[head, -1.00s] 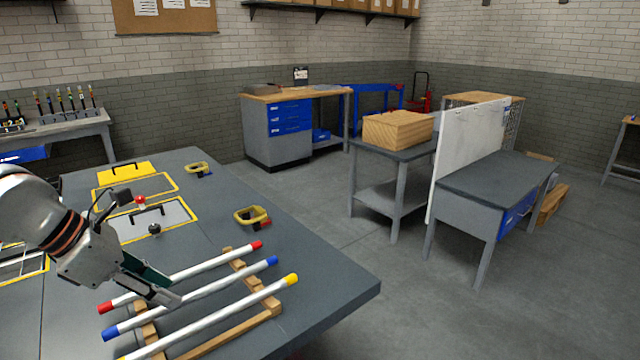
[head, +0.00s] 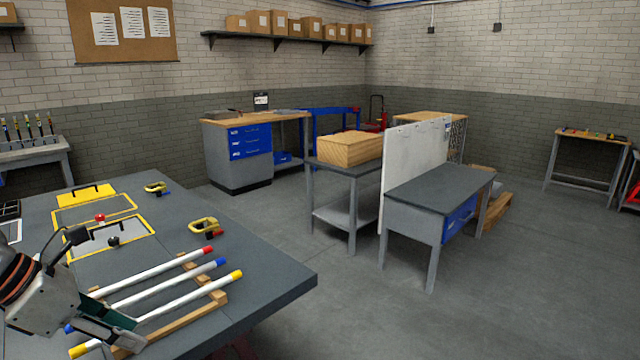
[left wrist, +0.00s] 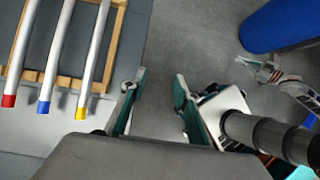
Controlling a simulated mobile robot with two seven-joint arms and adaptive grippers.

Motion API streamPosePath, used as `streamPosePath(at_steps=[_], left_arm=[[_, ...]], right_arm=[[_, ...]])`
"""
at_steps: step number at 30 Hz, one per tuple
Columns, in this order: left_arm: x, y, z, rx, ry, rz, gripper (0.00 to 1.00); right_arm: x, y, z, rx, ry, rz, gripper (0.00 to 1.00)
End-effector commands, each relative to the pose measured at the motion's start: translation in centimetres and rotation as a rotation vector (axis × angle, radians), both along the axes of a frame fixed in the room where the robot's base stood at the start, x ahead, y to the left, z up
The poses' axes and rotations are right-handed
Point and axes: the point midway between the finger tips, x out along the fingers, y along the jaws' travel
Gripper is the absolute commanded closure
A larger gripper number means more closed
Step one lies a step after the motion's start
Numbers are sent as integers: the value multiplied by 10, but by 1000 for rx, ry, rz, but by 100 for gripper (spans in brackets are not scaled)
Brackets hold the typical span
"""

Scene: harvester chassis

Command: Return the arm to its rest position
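My left gripper (head: 125,330) is at the lower left of the head view, in front of the near ends of three white rods. In the left wrist view its two green-padded fingers (left wrist: 159,80) are apart with nothing between them. The rods have red (head: 208,250), blue (head: 221,262) and yellow (head: 236,274) ends and lie on a wooden rack (head: 205,291). The gripper hides part of the rods in the head view. A grey gripper-like part (left wrist: 264,70), which looks like my right gripper, shows small at the right of the left wrist view; its opening is unclear.
The dark table (head: 270,277) also holds yellow-handled clamps (head: 205,227) and a yellow-framed panel (head: 130,240). A grey bench (head: 440,187), a white board (head: 412,170) and a wooden box (head: 350,148) stand beyond open floor. A blue cylinder (left wrist: 275,25) is at the wrist view's upper right.

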Motion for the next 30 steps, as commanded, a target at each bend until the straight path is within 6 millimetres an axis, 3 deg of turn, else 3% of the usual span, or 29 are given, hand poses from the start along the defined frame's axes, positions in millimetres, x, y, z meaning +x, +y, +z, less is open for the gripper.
streamPosePath(at_steps=[1, 6, 11, 15, 20, 23, 26, 30], left_arm=[[-3, -22, -11, -83, 32, -22, 69], [-10, -82, -25, -360, 112, -46, 69], [-13, -140, -27, -703, 213, -9, 69], [-5, -176, -24, -1095, 336, 130, 69], [21, -179, -42, -1534, 494, 443, 69], [36, -164, -78, -1766, 594, 713, 69], [38, -145, -137, -1950, 698, 1036, 69], [14, -128, -229, -2092, 825, 1486, 69]], right_arm=[[0, 0, 0, 1, 0, -1, 100], [0, 1, 1, 3, -1, -2, 100], [4, 3, 5, 10, -9, -3, 100], [2, 3, 4, 8, -4, -3, 100], [1, 2, 4, 7, -2, -3, 100], [0, 2, 4, 8, -1, -2, 100], [0, 2, 3, 6, 1, -2, 100], [-1, 2, 3, 6, 2, -2, 100]])
